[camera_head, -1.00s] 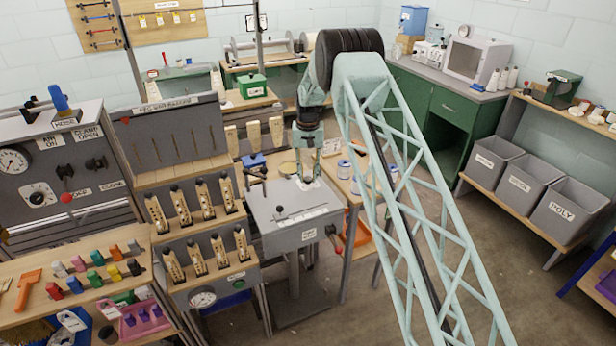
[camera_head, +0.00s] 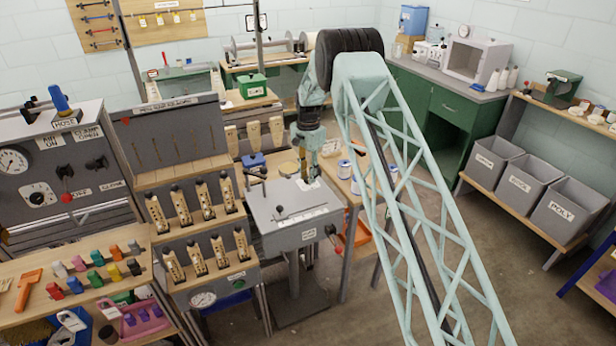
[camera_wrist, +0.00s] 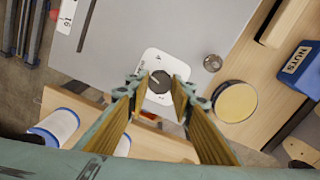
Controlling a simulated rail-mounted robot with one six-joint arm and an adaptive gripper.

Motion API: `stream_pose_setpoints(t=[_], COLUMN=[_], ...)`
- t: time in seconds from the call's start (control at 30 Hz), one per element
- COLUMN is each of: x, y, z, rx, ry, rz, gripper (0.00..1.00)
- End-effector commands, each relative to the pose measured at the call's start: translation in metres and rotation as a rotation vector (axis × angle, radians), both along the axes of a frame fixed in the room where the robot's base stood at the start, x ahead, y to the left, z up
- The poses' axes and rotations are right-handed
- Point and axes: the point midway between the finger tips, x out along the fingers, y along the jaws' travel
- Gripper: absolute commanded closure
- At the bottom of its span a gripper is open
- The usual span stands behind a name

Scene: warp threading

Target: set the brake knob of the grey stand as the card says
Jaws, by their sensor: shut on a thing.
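The grey stand (camera_head: 290,212) is a box with a flat grey top on a column, in the middle of the head view. In the wrist view its grey top (camera_wrist: 125,35) carries a white rounded plate (camera_wrist: 158,56) with a dark round brake knob (camera_wrist: 160,82). A light mark on the knob points to the upper left. My gripper (camera_head: 309,180) reaches down to the stand's far right corner. In the wrist view its fingers (camera_wrist: 157,92) are shut on the knob, one on each side. The plate's markings are partly hidden by the fingers. I cannot make out any card's text.
A wooden bench beside the stand holds a round yellow-topped tin (camera_wrist: 236,101), a blue NUTS box (camera_wrist: 300,68) and white-and-blue tubs (camera_wrist: 60,124). A dark crank (camera_head: 331,230) sticks out at the stand's front right. A rack of wooden-handled tools (camera_head: 203,200) stands left.

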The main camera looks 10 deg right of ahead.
Motion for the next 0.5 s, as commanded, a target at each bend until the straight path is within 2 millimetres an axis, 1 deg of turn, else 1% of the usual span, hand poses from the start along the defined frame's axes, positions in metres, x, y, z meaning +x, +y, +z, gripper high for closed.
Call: stream_pose_setpoints(t=[0.5], x=[0.0003], y=[-0.0001], z=[0.0005], rx=[0.001], ry=[-0.001], rz=[-0.414], gripper=[0.89])
